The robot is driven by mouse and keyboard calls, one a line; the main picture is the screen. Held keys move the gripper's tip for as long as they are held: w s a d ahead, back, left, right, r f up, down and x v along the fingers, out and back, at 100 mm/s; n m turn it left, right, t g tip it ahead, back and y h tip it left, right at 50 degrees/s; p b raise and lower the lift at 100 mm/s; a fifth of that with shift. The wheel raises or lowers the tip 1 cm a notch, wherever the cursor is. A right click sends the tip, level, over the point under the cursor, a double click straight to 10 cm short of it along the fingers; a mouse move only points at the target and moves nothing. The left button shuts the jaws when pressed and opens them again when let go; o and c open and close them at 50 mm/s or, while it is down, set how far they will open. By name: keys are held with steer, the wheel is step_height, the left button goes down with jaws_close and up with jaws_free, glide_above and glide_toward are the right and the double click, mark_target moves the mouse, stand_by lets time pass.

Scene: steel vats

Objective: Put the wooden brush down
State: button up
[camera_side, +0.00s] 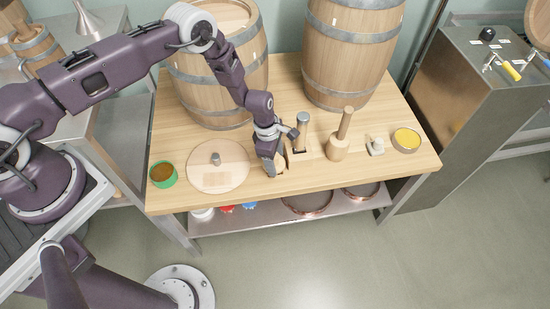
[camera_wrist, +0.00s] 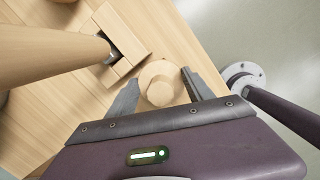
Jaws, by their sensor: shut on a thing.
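My gripper (camera_side: 275,168) is low over the front middle of the wooden table, pointing down. In the wrist view, its two fingers (camera_wrist: 160,80) are on either side of a round, pale wooden piece (camera_wrist: 158,85), seen end-on. I take this to be the wooden brush; a little pale wood (camera_side: 281,161) also shows beside the fingers in the side view. Its bristles and lower part are hidden. I cannot tell whether it touches the table.
A handled tool (camera_side: 302,128) stands close right of my gripper, with a wooden mallet (camera_side: 337,149) beyond. A round lid (camera_side: 224,177) and green-rimmed pot (camera_side: 162,174) sit left. A yellow-filled dish (camera_side: 406,139) is far right. Barrels (camera_side: 348,50) stand behind.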

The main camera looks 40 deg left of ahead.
steer(key=o, duration=1.3)
steer(key=r, duration=0.4)
steer(key=a+r, duration=0.1)
steer(key=r, duration=0.7)
steer(key=shift+s+a+r, duration=0.15)
steer(key=shift+s+a, duration=0.15)
steer(key=shift+a, duration=0.1)
steer(key=s+a+r+m+t, duration=0.1)
steer(key=s+r+m, duration=0.15)
steer(key=r, duration=0.75)
steer(key=s+a+r+m+t, duration=0.15)
steer(key=r+m, duration=0.25)
steer(key=r, duration=0.5)
steer(key=s+r+m, duration=0.2)
steer(key=r+m, duration=0.2)
steer(key=r, duration=0.6)
steer(key=s+a+r+m, duration=0.2)
steer(key=s+r+m, duration=0.1)
steer(key=s, duration=0.4)
steer(key=s+a+r+m+t+y, duration=0.1)
steer(key=s+a+r+m, duration=0.1)
steer(key=s, duration=0.6)
steer(key=s+a+r+m+t, duration=0.1)
steer(key=s+a+r+m, duration=0.1)
steer(key=s+r+m, duration=0.2)
steer(key=shift+s+m+t+y, duration=0.35)
steer(key=shift+s+m, duration=0.8)
steer(key=shift+s, duration=0.8)
